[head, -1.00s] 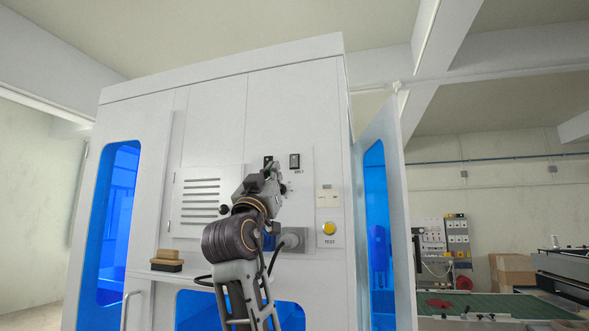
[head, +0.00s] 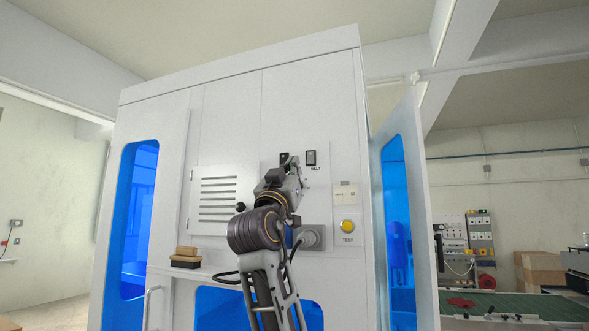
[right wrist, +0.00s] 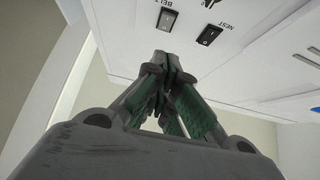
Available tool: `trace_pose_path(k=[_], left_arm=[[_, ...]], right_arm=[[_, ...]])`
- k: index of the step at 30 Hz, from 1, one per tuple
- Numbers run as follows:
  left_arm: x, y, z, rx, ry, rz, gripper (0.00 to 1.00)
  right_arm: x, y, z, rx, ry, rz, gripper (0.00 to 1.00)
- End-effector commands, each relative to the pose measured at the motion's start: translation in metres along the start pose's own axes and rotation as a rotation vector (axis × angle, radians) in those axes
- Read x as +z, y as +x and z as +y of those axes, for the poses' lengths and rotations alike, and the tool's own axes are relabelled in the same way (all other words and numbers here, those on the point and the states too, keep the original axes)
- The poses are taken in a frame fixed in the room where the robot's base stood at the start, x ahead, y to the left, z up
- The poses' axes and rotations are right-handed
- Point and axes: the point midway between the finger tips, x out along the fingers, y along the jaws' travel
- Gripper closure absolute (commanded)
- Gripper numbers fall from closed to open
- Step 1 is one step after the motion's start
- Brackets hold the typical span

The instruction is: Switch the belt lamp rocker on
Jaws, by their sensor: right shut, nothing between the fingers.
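The belt lamp rocker (right wrist: 167,18) is a small black rocker with white marks, labelled BELT in the right wrist view. My left gripper is not in view.
A second black rocker (right wrist: 210,34), labelled NEST, sits close to the right. A brush (head: 186,257) rests on a ledge. An open blue-windowed door (head: 405,190) stands right.

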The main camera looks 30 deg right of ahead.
Motion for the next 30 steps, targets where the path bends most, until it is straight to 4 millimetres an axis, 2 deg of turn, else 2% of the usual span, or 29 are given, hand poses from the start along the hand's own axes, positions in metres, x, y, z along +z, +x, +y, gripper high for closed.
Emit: trace_pose_path(k=[25,30], left_arm=[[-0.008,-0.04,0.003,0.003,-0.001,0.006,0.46],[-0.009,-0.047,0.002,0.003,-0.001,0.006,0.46]], right_arm=[[-0.002,0.089,0.001,0.002,-0.001,-0.001,1.0],[0.011,0.101,0.001,0.001,-0.003,-0.002,1.0]])
